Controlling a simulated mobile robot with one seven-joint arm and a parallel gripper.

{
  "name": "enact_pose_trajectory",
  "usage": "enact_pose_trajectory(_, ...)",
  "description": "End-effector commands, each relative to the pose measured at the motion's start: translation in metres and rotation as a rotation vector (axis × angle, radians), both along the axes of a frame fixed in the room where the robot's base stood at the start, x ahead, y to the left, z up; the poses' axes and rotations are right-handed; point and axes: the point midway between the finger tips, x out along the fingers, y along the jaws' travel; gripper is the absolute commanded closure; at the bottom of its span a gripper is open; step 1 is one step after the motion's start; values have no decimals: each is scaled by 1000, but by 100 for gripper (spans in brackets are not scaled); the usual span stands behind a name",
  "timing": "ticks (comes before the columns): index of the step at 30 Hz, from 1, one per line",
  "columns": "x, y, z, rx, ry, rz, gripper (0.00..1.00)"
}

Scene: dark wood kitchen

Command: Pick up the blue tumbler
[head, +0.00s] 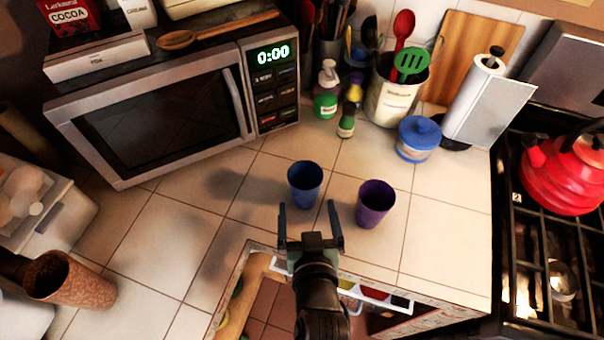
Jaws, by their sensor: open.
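The blue tumbler (304,188) stands upright on the tiled counter, near the middle of the head view. A purple tumbler (375,204) stands upright to its right, a small gap apart. My gripper (310,208) is open, its two fingers pointing away from me toward the tumblers. Its left finger is left of the blue tumbler's base in the picture, and its right finger lies in the picture between the two tumblers.
A microwave (160,115) stands behind on the left. A green-labelled bottle (346,120), a utensil crock (392,100) and a blue-lidded jar (418,140) stand behind the tumblers. A stove with a red kettle (565,172) is at right. The counter (150,235) left of the tumblers is clear.

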Motion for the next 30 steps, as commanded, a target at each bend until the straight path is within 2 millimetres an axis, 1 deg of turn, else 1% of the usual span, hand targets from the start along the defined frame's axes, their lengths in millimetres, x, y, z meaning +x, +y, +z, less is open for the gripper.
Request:
enact_pose_trajectory(2,8,0,-2,0,0,0,0)
enact_pose_trajectory(9,46,3,-15,0,-2,0,0)
enact_pose_trajectory(12,58,4,-21,1,0,0,0)
enact_pose_trajectory(15,66,5,-24,1,-1,0,0)
enact_pose_trajectory(22,76,6,-28,-1,0,1,0)
enact_pose_trajectory(30,106,7,-39,0,-1,1,0)
